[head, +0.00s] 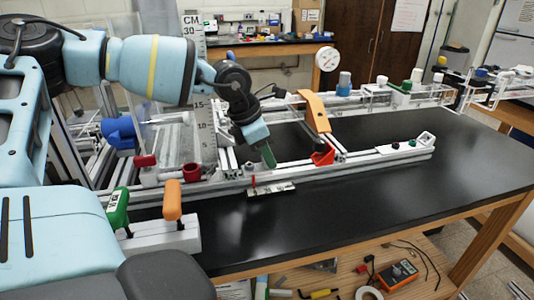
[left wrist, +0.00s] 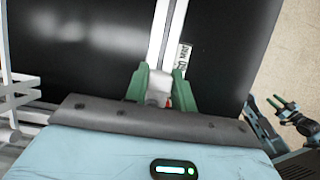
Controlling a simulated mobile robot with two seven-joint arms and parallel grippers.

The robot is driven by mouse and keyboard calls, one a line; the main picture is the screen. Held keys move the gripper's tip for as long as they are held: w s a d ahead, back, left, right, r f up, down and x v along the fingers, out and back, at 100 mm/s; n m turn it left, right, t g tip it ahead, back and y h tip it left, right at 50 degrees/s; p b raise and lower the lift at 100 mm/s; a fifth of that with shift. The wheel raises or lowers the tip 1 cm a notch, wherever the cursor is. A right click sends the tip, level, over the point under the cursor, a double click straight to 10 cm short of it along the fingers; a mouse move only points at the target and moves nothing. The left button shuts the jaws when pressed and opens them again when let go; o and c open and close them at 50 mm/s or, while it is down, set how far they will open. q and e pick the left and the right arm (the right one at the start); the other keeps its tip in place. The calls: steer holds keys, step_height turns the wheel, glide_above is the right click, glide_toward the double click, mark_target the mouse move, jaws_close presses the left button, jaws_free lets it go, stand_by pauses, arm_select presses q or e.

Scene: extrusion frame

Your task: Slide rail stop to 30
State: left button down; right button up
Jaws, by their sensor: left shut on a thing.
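The silver rail (head: 372,156) runs along the black bench top. My left gripper (head: 268,157) points down onto the rail near its middle, with green fingers. In the left wrist view its fingers are shut on a small grey block on the rail, which I take as the rail stop (left wrist: 158,88). A bit of red shows beside it. A thin red pointer (head: 253,182) stands at the left end of a white scale plate (head: 272,190) in front of the rail. The scale's numbers are too small to read. My right gripper (left wrist: 283,104) shows at the right, its green fingers apart and empty.
A red block (head: 322,154) and a tall orange bracket (head: 315,112) stand right of my gripper. A white end block (head: 425,139) sits at the rail's right end. Orange (head: 172,200) and green (head: 118,208) handles stand at front left. The bench front is clear.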

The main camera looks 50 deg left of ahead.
arm_select(q)
steer(key=shift+w+f+b, duration=0.15)
steer(key=shift+w+b, duration=0.15)
steer(key=shift+b, duration=0.15)
steer(key=shift+w+d+f+b, duration=0.1)
steer(key=shift+w+d+b, duration=0.2)
steer(key=shift+w+b, duration=0.4)
steer(key=shift+w+d+b, duration=0.2)
steer(key=shift+d+b, duration=0.05)
steer(key=shift+b, duration=0.2)
steer(key=shift+w+d+r, duration=0.1)
steer(key=shift+w+r, duration=0.05)
steer(key=shift+r, duration=0.1)
steer(key=c, duration=1.3)
jaws_free()
steer(key=shift+o, duration=0.7)
steer(key=shift+v, duration=3.95)
steer(key=shift+d, duration=0.1)
arm_select(e)
step_height(320, 180, down, 2)
steer(key=shift+f, duration=0.25)
arm_select(q)
steer(key=shift+f, duration=0.1)
arm_select(e)
steer(key=shift+d, duration=0.15)
